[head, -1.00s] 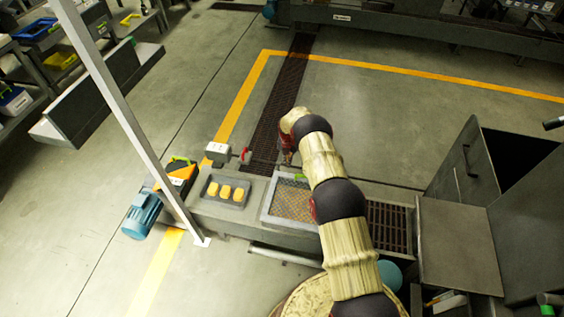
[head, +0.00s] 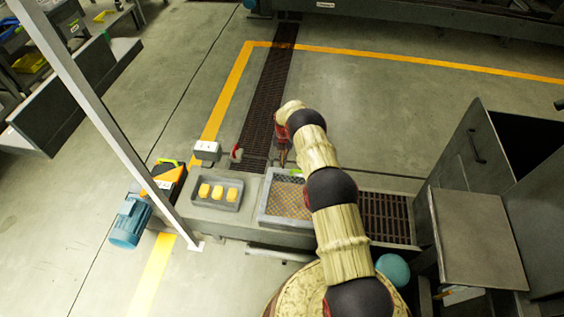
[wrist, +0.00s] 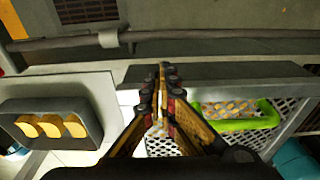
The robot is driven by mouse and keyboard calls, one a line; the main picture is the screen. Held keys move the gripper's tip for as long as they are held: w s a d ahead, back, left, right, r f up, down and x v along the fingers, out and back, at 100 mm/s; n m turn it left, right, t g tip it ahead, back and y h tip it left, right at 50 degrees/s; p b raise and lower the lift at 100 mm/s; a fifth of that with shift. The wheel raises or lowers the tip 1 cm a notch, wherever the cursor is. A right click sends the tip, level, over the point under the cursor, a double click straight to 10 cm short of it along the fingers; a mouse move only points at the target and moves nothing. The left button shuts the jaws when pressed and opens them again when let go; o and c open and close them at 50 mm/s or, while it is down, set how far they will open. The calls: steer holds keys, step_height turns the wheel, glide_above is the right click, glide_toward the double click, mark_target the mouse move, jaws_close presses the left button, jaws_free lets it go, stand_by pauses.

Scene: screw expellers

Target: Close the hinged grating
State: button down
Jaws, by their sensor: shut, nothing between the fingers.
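A grey-framed mesh panel (head: 266,202), which looks like the hinged grating, lies over an orange-and-white patterned area on the bench in the head view. In the wrist view a grey rim (wrist: 235,71) crosses beyond white perforated mesh (wrist: 290,108). I cannot tell the grating's hinge side or exact angle. My gripper (head: 283,163) points down by the frame's far edge. In the wrist view my gripper (wrist: 163,78) is shut and empty, its tips over the grey rim. Contact is not clear. My arm covers the panel's right part.
A grey tray with yellow blocks (head: 218,193) stands left of the panel. A horizontal rod (wrist: 210,35) runs beyond the rim. A slatted grate (head: 385,217) and grey boxes (head: 480,240) are at right. A slanted post (head: 115,135) stands at left.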

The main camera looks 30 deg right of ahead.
step_height(320, 180, up, 12)
steer(key=w+d, duration=0.1)
steer(key=shift+w, duration=0.15)
stand_by(0.4)
steer(key=shift+f, duration=0.1)
